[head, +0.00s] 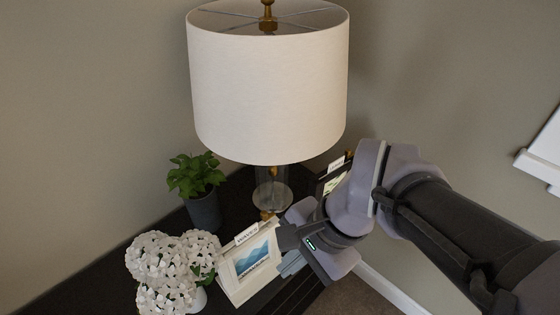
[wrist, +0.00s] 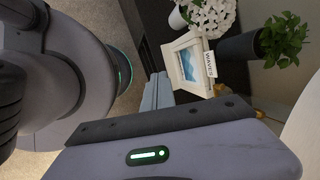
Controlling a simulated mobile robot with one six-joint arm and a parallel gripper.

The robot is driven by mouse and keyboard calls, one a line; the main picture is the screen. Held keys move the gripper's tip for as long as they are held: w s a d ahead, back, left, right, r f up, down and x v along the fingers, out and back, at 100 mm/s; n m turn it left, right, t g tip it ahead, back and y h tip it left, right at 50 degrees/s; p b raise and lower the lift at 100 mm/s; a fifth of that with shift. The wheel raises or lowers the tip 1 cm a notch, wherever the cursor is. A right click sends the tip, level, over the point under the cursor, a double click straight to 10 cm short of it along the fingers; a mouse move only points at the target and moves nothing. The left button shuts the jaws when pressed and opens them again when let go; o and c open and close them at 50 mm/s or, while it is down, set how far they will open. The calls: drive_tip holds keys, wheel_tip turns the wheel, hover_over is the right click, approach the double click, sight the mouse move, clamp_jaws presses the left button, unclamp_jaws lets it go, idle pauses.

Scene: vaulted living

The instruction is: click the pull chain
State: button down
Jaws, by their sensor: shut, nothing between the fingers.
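A table lamp has a large cream shade (head: 268,95) and a clear glass body (head: 272,190) on a dark tabletop. A small brass piece (head: 273,172) shows just under the shade, in front of the glass; I cannot tell whether it is the pull chain's end. My gripper (head: 290,263) is low and in front of the lamp, beside the white picture frame and apart from the shade. In the wrist view its pale blue-grey fingers (wrist: 157,92) are shut and empty. A pale curved edge of the shade (wrist: 305,140) shows at the lower right there.
A white picture frame (head: 227,279) stands close beside my gripper. A potted green plant (head: 204,211) and white flowers (head: 168,263) stand to the left. A dark frame (head: 334,181) is behind my wrist. Walls close in behind the lamp.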

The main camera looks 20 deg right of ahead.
drive_tip(key=w+r+m+y+p, duration=0.15)
drive_tip(key=w+m+y, duration=0.3)
drive_tip(key=m, duration=0.85)
drive_tip(key=w+r+m+y+p, duration=0.1)
drive_tip(key=w+m+y+p, duration=0.35)
drive_tip(key=m, duration=0.85)
drive_tip(key=w+d+f+m+t+p, duration=0.1)
drive_tip(key=d+m+t, duration=0.5)
drive_tip(key=m, duration=0.6)
drive_tip(key=w+d+f+m+t, duration=0.2)
drive_tip(key=w+d+m+t, duration=0.3)
drive_tip(key=m, duration=0.8)
drive_tip(key=d+t, duration=0.2)
drive_tip(key=shift+w+d+f+m+t+p, duration=0.2)
drive_tip(key=shift+w+f+m+t+p, duration=0.1)
drive_tip(key=shift+w+f+t+p, duration=0.1)
drive_tip(key=r+b, duration=0.2)
drive_tip(key=b, duration=0.1)
hover_over(273, 170)
drive_tip(key=d+r+v, duration=0.1)
drive_tip(key=v, duration=0.4)
drive_tip(key=f+b, duration=0.1)
drive_tip(key=w+a+f, duration=0.1)
drive_tip(key=f+b, duration=0.1)
drive_tip(key=shift+w+a+f+b, duration=0.2)
drive_tip(key=shift+w+f+b, duration=0.15)
drive_tip(key=shift+w, duration=0.05)
